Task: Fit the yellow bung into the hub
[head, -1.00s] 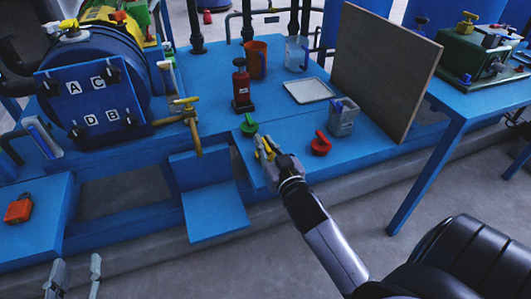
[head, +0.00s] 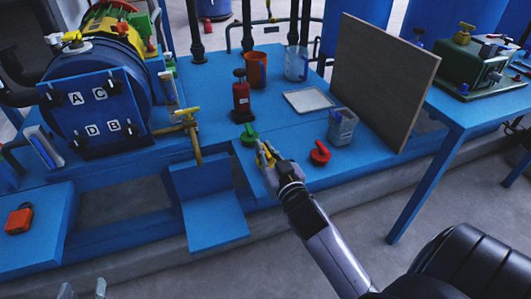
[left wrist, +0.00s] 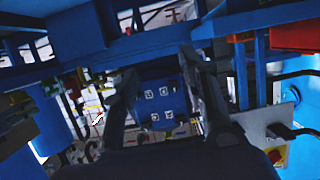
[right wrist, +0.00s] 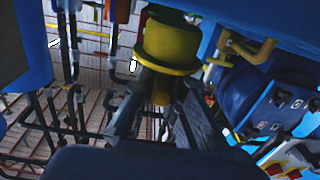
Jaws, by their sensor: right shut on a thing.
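The yellow bung (right wrist: 168,45) is held in my right gripper (right wrist: 160,85), which is shut on it, with its wide flange and top showing above the fingers in the right wrist view. In the head view my right gripper (head: 267,157) is at the front edge of the blue bench, close to the green bung (head: 248,134) and left of the red bung (head: 320,153). My left gripper (head: 82,292) is at the bottom left edge of the head view; its fingers are apart and empty in the left wrist view (left wrist: 165,95). I cannot make out the hub for certain.
The blue autoclave has a square door panel (head: 93,112) lettered A, B, C and D. A red bottle jack (head: 241,100), orange cup (head: 256,70), white tray (head: 308,100), grey container (head: 342,127) and upright board (head: 382,80) stand on the bench. A brass valve pipe (head: 192,140) is left of my right gripper.

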